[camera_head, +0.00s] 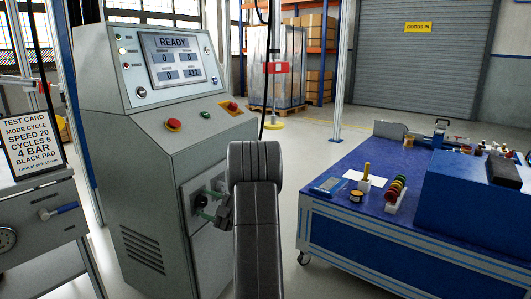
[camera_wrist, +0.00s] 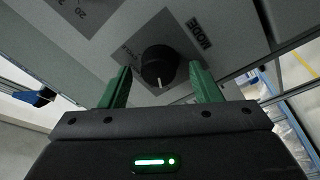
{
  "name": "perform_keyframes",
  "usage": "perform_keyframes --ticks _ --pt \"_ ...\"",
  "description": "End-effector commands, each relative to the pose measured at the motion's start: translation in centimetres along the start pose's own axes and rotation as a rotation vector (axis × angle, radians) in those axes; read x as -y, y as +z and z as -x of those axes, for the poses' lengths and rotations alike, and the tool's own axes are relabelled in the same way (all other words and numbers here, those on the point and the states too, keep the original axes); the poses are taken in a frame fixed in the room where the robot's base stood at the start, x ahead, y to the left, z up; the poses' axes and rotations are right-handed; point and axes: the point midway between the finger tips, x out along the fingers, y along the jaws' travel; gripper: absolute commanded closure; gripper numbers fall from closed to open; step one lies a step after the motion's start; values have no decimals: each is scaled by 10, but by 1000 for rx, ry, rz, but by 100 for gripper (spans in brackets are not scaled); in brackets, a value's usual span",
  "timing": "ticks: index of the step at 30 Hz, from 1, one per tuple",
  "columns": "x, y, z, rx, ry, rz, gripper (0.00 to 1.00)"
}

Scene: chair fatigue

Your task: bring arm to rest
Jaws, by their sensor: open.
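My gripper (camera_wrist: 160,76) is open in the wrist view, its two green fingers apart. A black round knob (camera_wrist: 158,62) with a white pointer mark shows between the fingers, beside the label MODE on a grey panel. I cannot tell whether the fingers touch it. In the head view my gripper (camera_head: 203,207) is at the lower front panel of the grey console (camera_head: 150,130), partly hidden by my dark arm. The console's screen (camera_head: 176,60) reads READY.
A red button (camera_head: 173,125) sits on the console's slope. A blue table (camera_head: 400,225) with small items stands at right. Open floor (camera_head: 300,135) lies behind, with wrapped pallets and a shutter.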

Motion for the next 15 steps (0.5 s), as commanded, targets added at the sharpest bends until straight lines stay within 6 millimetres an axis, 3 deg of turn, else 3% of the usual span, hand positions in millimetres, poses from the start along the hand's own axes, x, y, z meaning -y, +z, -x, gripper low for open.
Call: perform_keyframes --ticks 15 --pt "-2 -2 0 39 45 -451 43"
